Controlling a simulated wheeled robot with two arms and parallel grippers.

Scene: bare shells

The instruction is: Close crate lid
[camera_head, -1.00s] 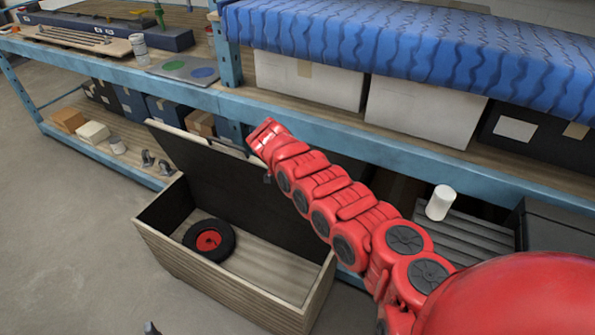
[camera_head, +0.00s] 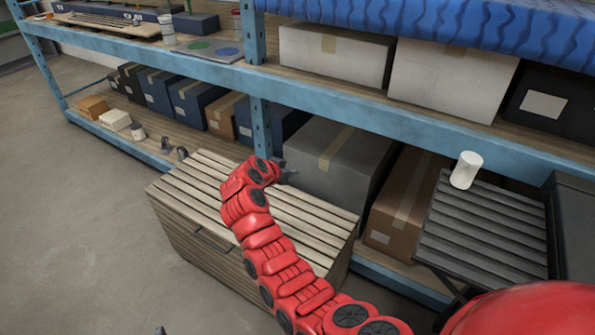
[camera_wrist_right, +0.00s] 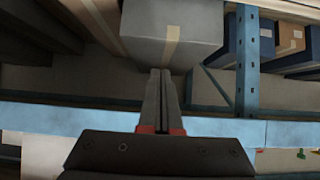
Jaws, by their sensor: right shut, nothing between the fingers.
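The wooden crate (camera_head: 205,255) stands on the floor in front of the shelf. Its slatted lid (camera_head: 190,190) lies down flat over the top, and the crate's inside is hidden. My right arm reaches across the lid and covers part of it. My right gripper (camera_head: 284,172) is over the lid's back edge, close to the grey box; I cannot tell if it touches the lid. In the right wrist view the fingers (camera_wrist_right: 160,74) are together with nothing between them. A small dark tip at the bottom edge of the head view seems to be my left gripper (camera_head: 160,330).
A grey taped box (camera_head: 325,165) and a brown box (camera_head: 400,205) stand on the lower shelf behind the crate. A white cylinder (camera_head: 466,170) stands on a dark slatted surface (camera_head: 490,225) at right. The floor (camera_head: 80,220) left of the crate is clear.

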